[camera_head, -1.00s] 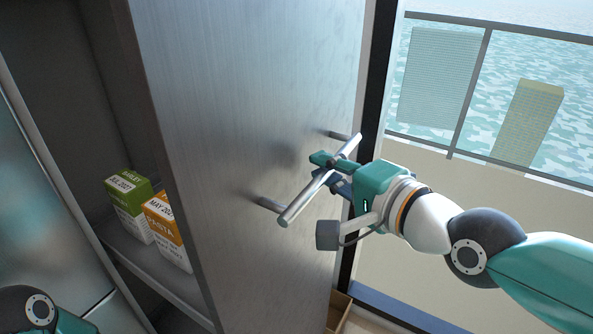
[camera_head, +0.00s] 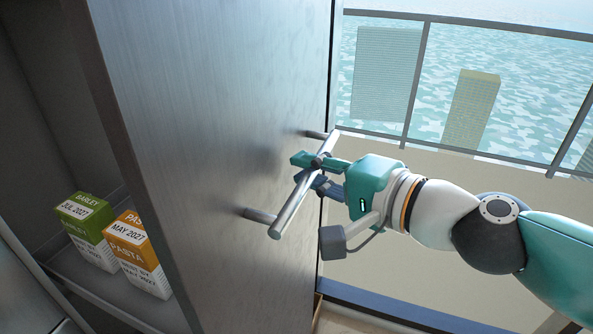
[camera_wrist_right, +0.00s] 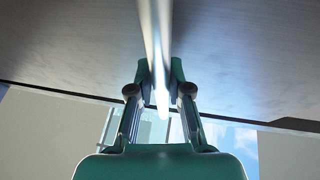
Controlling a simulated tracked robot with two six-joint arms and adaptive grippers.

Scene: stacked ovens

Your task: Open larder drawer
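The larder drawer's tall brushed-metal front (camera_head: 220,110) stands out from the cabinet in the head view. A shelf behind it shows at the left. Its bar handle (camera_head: 287,215) is held off the front by two posts. My right gripper (camera_head: 305,170) is at the handle, with one finger on each side of the bar, and looks shut on it. In the right wrist view the bar (camera_wrist_right: 155,35) runs between the two fingers (camera_wrist_right: 160,78), close to both. My left gripper is not in view.
A green barley box (camera_head: 88,230) and an orange pasta box (camera_head: 138,255) stand on the shelf (camera_head: 95,295) behind the front. A pale low wall (camera_head: 470,200) and a railing (camera_head: 416,85) with water beyond lie at the right. Clear space separates the wall from my arm.

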